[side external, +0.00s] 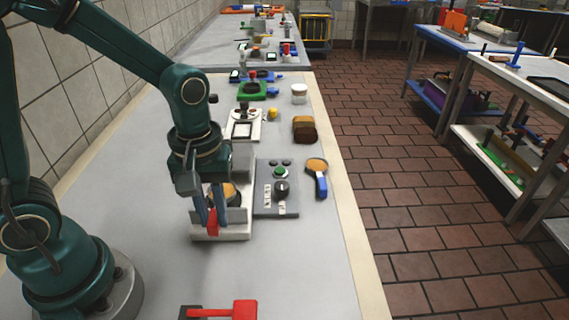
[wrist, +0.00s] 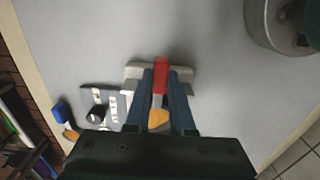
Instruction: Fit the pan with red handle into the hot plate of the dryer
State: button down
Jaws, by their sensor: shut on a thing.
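The pan's red handle (side external: 212,222) is between the fingers of my gripper (side external: 211,212), which is shut on it. The handle also shows in the wrist view (wrist: 161,70), between my two fingers (wrist: 161,82). The pan's round part with a tan surface (side external: 229,194) is partly hidden by my gripper and shows in the wrist view (wrist: 158,118). The pan is at the pale dryer (side external: 236,232), with the handle over its near edge. I cannot tell whether the pan rests on the hot plate, which is hidden.
A grey control panel (side external: 265,207) with knobs stands right of the dryer. A blue-handled pan (side external: 321,185) with a tan surface lies further right. Bread (side external: 304,129), a white jar (side external: 299,94) and a white appliance (side external: 243,130) are behind. A red object (side external: 243,309) lies in front.

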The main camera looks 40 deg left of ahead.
jog(key=shift+f, duration=0.85)
jog(key=c, duration=0.7)
grip_release()
jog(key=shift+r, duration=2.6)
